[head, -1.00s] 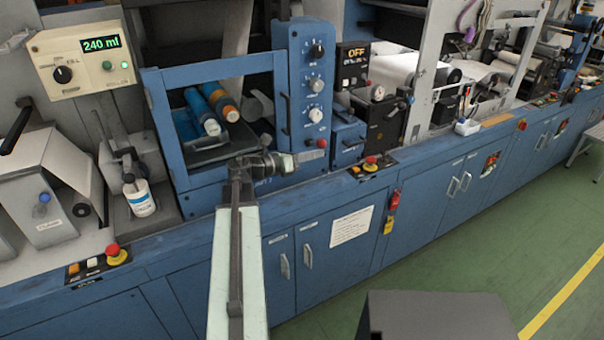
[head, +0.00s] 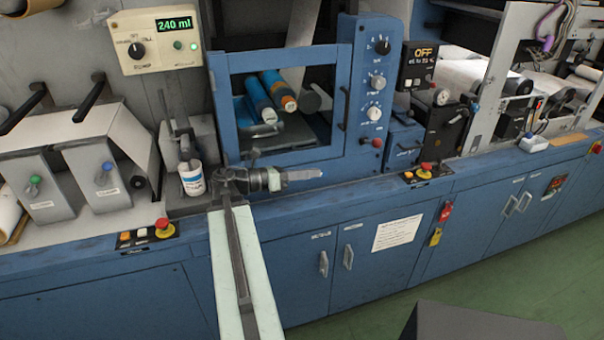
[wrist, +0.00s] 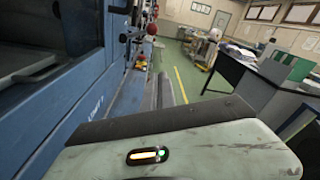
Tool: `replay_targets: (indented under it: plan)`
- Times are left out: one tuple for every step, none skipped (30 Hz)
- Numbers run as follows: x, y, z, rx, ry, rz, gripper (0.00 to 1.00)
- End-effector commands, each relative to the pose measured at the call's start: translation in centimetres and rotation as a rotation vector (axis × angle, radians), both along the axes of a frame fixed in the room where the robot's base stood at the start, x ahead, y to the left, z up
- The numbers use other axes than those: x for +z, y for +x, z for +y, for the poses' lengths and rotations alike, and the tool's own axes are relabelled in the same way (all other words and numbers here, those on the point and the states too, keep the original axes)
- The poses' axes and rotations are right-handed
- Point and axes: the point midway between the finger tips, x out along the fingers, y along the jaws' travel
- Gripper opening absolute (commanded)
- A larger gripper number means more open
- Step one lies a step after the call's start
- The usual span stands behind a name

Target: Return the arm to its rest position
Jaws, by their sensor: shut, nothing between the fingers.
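My gripper (head: 304,175) is at the end of my arm in the head view, pointing right. It is shut and empty. It is in front of the lower edge of the blue framed unit, above the blue bench edge. My pale arm link (head: 243,270) rises from the bottom of the head view to the wrist. In the wrist view a pale link of mine with a small lit indicator fills the bottom.
A white bottle (head: 192,179) stands just left of my wrist. A red stop button (head: 165,228) is at lower left, and another (head: 425,171) is to the right of my gripper. Green floor (head: 480,285) is clear at lower right. The wrist view shows a dark desk (wrist: 240,75).

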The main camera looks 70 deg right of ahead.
Motion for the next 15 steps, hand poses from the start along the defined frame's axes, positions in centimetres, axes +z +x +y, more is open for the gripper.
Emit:
replay_targets:
  plan:
    - [0.1,0.7,0.3,0.002,0.0,0.0,0.0]
    - [0.1,1.0,0.6,0.001,0.0,0.0,0.0]
    - [0.1,1.3,0.8,0.001,0.0,0.0,0.0]
    - [0.1,1.5,0.9,0.001,0.0,0.0,0.0]
    - [0.1,1.6,1.0,0.001,0.0,0.0,0.0]
    - [0.1,1.7,1.1,0.001,0.0,0.0,0.0]
    - [0.1,1.8,1.1,0.0,0.0,0.0,0.0]
    - [0.1,1.8,1.1,0.0,0.0,0.0,0.0]
    - [0.1,1.8,1.2,0.0,0.0,0.0,0.0]
    - [0.1,1.8,1.2,0.0,0.0,0.0,0.0]
    - [0.1,1.8,1.2,0.0,0.0,0.0,0.0]
    - [0.1,1.8,1.2,0.0,0.0,0.0,0.0]
    - [0.1,1.8,1.1,0.0,0.0,0.0,0.0]
    - [0.1,1.8,1.1,0.0,0.0,0.0,0.0]
    - [0.1,1.8,1.1,0.001,0.0,0.0,0.0]
